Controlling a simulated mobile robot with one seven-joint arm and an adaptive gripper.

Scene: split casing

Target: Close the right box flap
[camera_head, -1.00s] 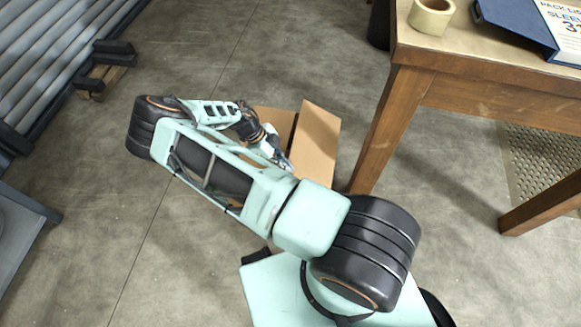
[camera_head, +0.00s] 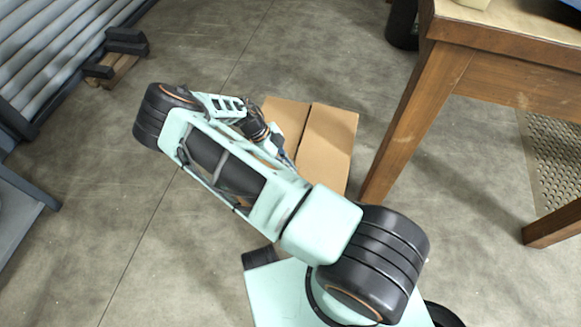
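A brown cardboard box stands on the floor beyond my arm, left of the wooden table. Its right flap (camera_head: 330,143) looks nearly flat over the top, with its inner edge close to the left panel (camera_head: 284,113). Only a thin dark line shows between them. My gripper (camera_head: 284,157) is low over the box near that line, mostly hidden by my own arm. I cannot tell whether its fingers are open or shut, or whether they touch the flap. The near side of the box is hidden behind my arm.
A wooden table (camera_head: 452,72) stands at the right, one leg close to the box. A black bin-like object (camera_head: 403,25) is behind it. A small pallet with dark bars (camera_head: 118,64) lies at upper left. The floor left of my arm is clear.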

